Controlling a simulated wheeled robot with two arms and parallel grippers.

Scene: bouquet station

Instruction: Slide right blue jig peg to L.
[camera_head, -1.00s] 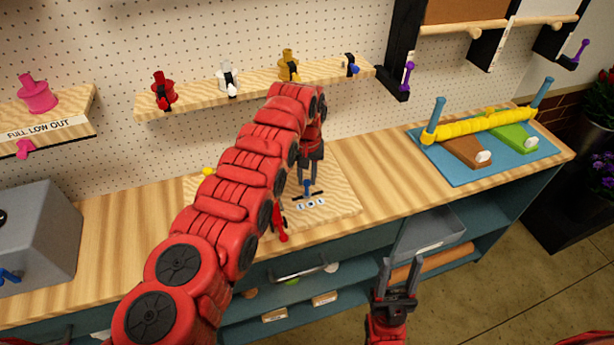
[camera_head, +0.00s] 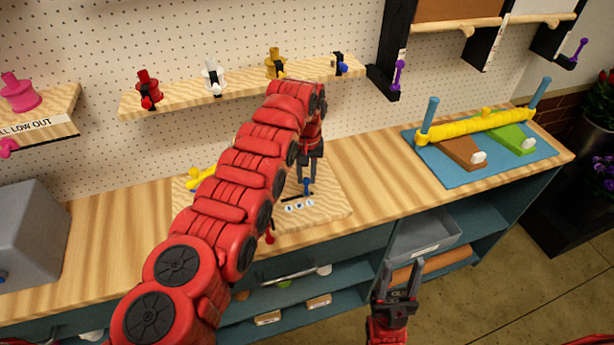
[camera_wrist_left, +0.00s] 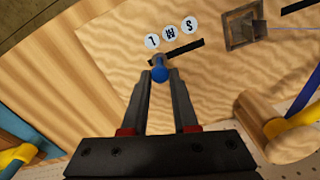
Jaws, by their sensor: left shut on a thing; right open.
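The blue jig peg (camera_head: 308,187) stands in a dark slot in the light wooden board (camera_head: 335,205). My left gripper (camera_head: 309,176) is shut on the peg from above. In the left wrist view the peg (camera_wrist_left: 159,74) is between the fingertips, at the L end of the slot (camera_wrist_left: 188,50). Round white labels L (camera_wrist_left: 152,41), M (camera_wrist_left: 170,33) and S (camera_wrist_left: 188,25) run beside the slot. My right gripper (camera_head: 397,290) is open and empty in front of the bench, well away from the board.
A yellow part (camera_head: 200,178) on the board is partly hidden by my left arm. A blue mat (camera_head: 470,179) with a yellow roll (camera_head: 480,127) lies at the right. A grey box (camera_head: 30,240) stands at the left. Bench between board and mat is clear.

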